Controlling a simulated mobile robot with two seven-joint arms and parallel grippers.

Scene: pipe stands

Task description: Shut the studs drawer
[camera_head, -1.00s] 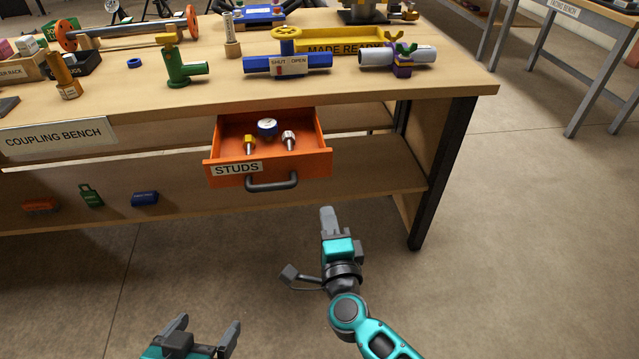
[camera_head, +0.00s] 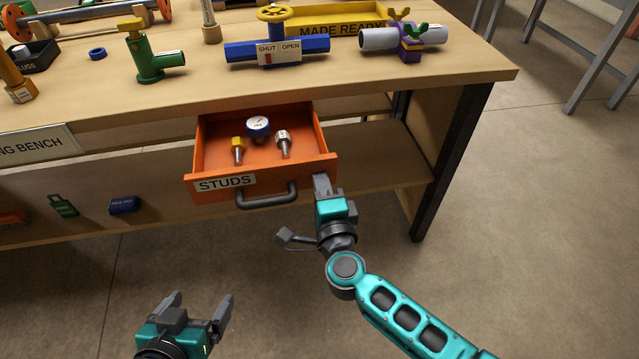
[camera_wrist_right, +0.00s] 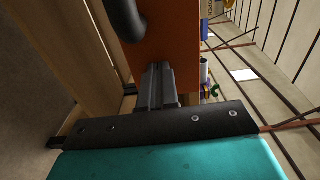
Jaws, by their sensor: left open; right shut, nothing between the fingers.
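The orange studs drawer (camera_head: 310,166) stands pulled out under the coupling bench, with a STUDS label and a dark bar handle (camera_head: 268,199) on its front. Inside lie a round-faced gauge and two small fittings. My right gripper (camera_head: 321,183) is shut and empty, its fingertips at the right end of the drawer front, right of the handle. In the right wrist view the shut fingers (camera_wrist_right: 158,82) reach the orange front (camera_wrist_right: 172,40) beside the handle (camera_wrist_right: 128,18); whether they touch is hard to tell. My left gripper (camera_head: 200,315) is open and empty, low and away from the drawer.
The bench top (camera_head: 380,85) above the drawer carries a blue valve pipe (camera_head: 277,48), a green fitting (camera_head: 150,60) and a purple clamp with a pipe (camera_head: 408,40). A dark bench leg (camera_head: 447,160) stands right of the drawer. The floor in front is open.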

